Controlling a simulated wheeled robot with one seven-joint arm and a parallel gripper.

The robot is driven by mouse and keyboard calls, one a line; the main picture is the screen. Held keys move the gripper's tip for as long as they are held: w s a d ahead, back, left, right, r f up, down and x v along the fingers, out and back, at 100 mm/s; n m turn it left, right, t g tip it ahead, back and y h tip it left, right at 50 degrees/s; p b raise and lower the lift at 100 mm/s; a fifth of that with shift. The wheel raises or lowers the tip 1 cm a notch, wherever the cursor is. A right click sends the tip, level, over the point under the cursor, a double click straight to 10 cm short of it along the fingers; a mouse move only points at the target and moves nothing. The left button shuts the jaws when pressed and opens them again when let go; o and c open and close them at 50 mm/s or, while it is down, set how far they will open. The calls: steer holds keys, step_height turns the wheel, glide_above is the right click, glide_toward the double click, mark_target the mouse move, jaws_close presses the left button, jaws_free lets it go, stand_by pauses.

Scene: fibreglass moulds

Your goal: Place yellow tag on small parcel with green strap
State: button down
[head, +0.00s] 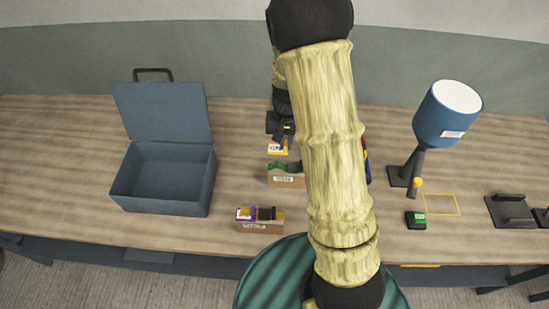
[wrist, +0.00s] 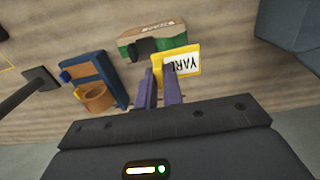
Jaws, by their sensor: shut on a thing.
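My gripper (wrist: 160,80) is shut on a yellow tag (wrist: 191,57) with a white label reading "YARD". The head view shows the tag (head: 277,150) at the fingertips, just behind the small parcel. The small brown parcel with the green strap (head: 286,181) lies on the bench and is partly covered by my arm. In the wrist view the parcel (wrist: 142,32) is beyond the fingers, with a dark piece on its near side. The tag overlaps its edge in that view; I cannot tell whether they touch.
A second parcel (head: 260,227) with a dark strap and a purple-edged tag lies nearer. An open blue box (head: 160,195) stands left. A blue lamp (head: 443,118), a small dark green-topped device (head: 416,220) and a yellow outline are right. A blue holder (wrist: 88,72) shows beside the gripper.

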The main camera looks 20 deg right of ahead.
mark_target(285, 151)
steer(key=shift+w, duration=0.15)
steer(key=shift+r, duration=0.1)
steer(key=shift+s, duration=0.2)
steer(key=f+p, duration=0.1)
steer(key=f, duration=0.4)
steer(key=shift+w, duration=0.2)
steer(key=shift+f, duration=0.4)
steer(key=shift+s+a, duration=0.1)
steer(key=shift+f, duration=0.1)
